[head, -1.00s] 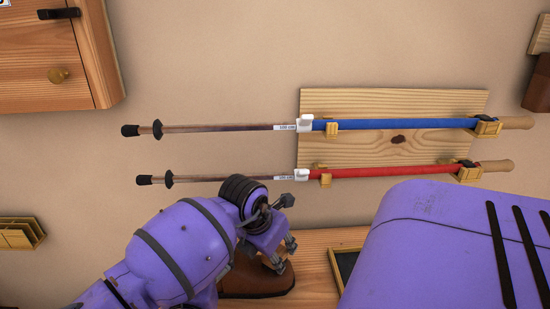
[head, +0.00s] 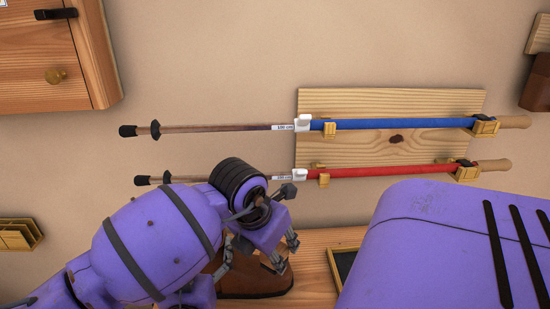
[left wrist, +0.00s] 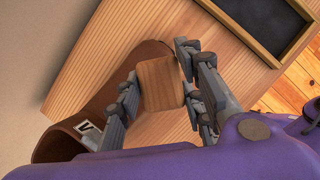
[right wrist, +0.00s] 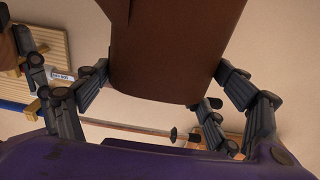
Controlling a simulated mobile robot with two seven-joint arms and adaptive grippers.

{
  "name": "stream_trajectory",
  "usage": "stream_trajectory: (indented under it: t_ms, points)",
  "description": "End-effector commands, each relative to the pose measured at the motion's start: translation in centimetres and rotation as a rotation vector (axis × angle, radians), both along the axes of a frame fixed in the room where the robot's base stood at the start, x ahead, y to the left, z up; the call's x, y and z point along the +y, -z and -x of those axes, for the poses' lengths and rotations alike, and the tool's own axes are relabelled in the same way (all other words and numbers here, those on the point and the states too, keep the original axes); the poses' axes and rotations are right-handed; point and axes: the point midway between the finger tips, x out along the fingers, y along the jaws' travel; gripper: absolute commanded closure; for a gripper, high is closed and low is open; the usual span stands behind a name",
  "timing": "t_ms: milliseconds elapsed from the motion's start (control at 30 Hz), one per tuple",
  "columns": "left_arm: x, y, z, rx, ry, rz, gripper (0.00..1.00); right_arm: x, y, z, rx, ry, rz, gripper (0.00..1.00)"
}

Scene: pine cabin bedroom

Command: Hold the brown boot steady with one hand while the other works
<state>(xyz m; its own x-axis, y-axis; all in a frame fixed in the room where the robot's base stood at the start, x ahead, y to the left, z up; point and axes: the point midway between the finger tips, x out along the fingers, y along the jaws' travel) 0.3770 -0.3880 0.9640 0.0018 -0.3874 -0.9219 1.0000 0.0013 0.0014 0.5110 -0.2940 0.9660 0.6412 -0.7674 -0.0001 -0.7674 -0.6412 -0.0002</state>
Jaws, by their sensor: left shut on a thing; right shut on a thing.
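The brown boot (head: 255,284) stands on the wooden top below my left arm; much of it is hidden in the head view. In the left wrist view its brown leather shaft (left wrist: 105,95) shows with a white tag near the opening. My left gripper (left wrist: 160,84) is shut on a small wooden block (left wrist: 161,86), held over or against the boot; contact cannot be told. The right gripper is hidden in the head view.
Blue (head: 400,124) and red (head: 390,171) poles hang on a pine board (head: 350,150) on the wall behind. A dark framed tray (left wrist: 262,22) lies on the wooden top (head: 312,258). A wooden cabinet (head: 40,60) is at upper left.

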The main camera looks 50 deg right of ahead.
Motion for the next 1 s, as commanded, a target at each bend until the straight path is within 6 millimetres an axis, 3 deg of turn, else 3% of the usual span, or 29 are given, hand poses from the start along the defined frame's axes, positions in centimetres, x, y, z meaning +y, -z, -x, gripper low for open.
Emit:
stream_trajectory:
  t_ms: [300, 800, 833, 933, 1000]
  points:
    - [0.0, -2.4, -0.1, -0.001, 0.001, 0.0, 0.96, 0.0, 0.0, 0.0, -0.001, -0.001, -0.001, 0.62]
    - [0.0, -2.6, 0.0, 0.0, 0.0, 0.0, 0.96, 0.0, 0.0, 0.0, -0.001, -0.001, 0.0, 0.62]
    - [0.0, -2.6, 0.0, 0.0, 0.0, 0.0, 0.96, 0.0, 0.0, 0.0, -0.001, -0.001, 0.0, 0.13]
    - [0.0, -2.6, 0.0, 0.0, 0.0, 0.0, 0.96, 0.0, 0.0, 0.0, -0.001, 0.0, 0.0, 0.0]
    - [0.0, -2.6, 0.0, 0.0, 0.0, 0.0, 0.96, 0.0, 0.0, 0.0, -0.001, 0.0, 0.0, 0.0]
